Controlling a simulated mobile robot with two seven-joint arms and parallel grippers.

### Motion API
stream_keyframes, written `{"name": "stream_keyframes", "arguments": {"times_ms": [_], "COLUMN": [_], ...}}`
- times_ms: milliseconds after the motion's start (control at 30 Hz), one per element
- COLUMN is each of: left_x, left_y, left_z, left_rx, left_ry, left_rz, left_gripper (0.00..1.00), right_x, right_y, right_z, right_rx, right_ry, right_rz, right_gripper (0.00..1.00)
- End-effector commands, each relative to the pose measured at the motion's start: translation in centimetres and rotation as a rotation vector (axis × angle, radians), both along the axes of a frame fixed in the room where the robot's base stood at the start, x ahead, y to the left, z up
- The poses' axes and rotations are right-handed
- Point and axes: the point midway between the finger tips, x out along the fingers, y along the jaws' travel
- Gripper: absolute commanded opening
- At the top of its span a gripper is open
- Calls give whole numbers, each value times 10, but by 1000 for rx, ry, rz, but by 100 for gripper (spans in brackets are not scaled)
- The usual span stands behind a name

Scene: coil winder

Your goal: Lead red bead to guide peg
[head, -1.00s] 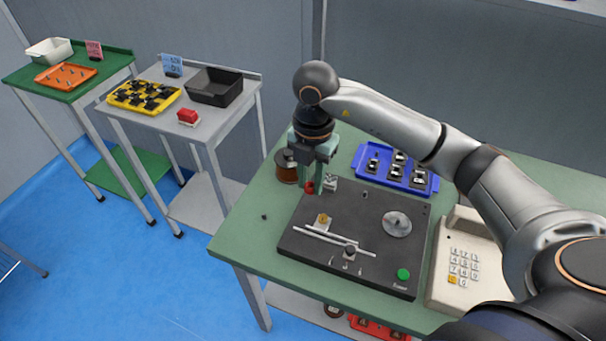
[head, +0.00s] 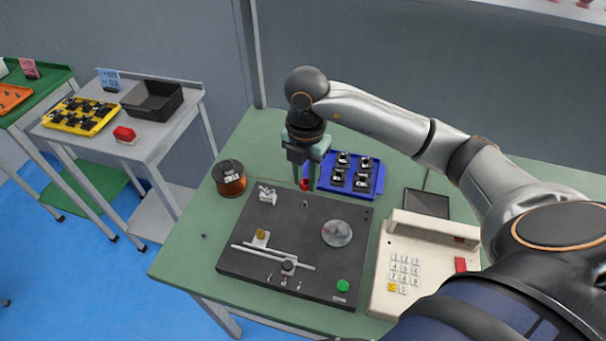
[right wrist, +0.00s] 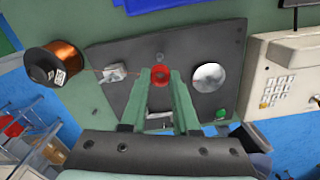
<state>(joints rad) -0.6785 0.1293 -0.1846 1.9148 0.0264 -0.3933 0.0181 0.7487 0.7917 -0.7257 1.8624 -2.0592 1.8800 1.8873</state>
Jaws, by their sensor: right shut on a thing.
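My right gripper (head: 305,181) is shut on the red bead (head: 304,185) above the back edge of the dark winder plate (head: 235,262). In the right wrist view the red bead (right wrist: 160,75) sits between the fingertips (right wrist: 161,82). A small grey peg (head: 305,204), which looks like the guide peg, stands on the plate just in front of the bead in the head view. The bead is apart from it. The copper wire spool (head: 231,181) stands to the left, and a thin wire runs from it towards the metal block (head: 267,194). My left gripper is out of view.
A round metal disc (head: 337,233), a rail (head: 272,257) and a green button (head: 343,286) are on the plate. A blue tray (head: 345,192) with dark parts lies behind. A beige keypad unit (head: 402,247) stands on the right. The left of the green table (head: 190,240) is mostly clear.

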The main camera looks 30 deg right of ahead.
Motion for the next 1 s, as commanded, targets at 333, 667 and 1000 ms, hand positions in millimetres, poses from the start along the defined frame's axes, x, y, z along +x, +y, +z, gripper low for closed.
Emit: {"name": "stream_keyframes", "arguments": {"times_ms": [333,667,1000], "left_x": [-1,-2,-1], "left_y": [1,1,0], "left_z": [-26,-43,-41], "left_rx": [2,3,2], "left_ry": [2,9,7], "left_rz": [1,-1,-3], "left_gripper": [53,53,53], "right_x": [0,0,0], "right_y": [0,0,0], "right_z": [-30,-50,-49], "right_rx": [-1,-1,0], "right_ry": [0,0,0], "right_rz": [0,1,1], "right_gripper": [0,0,0]}}
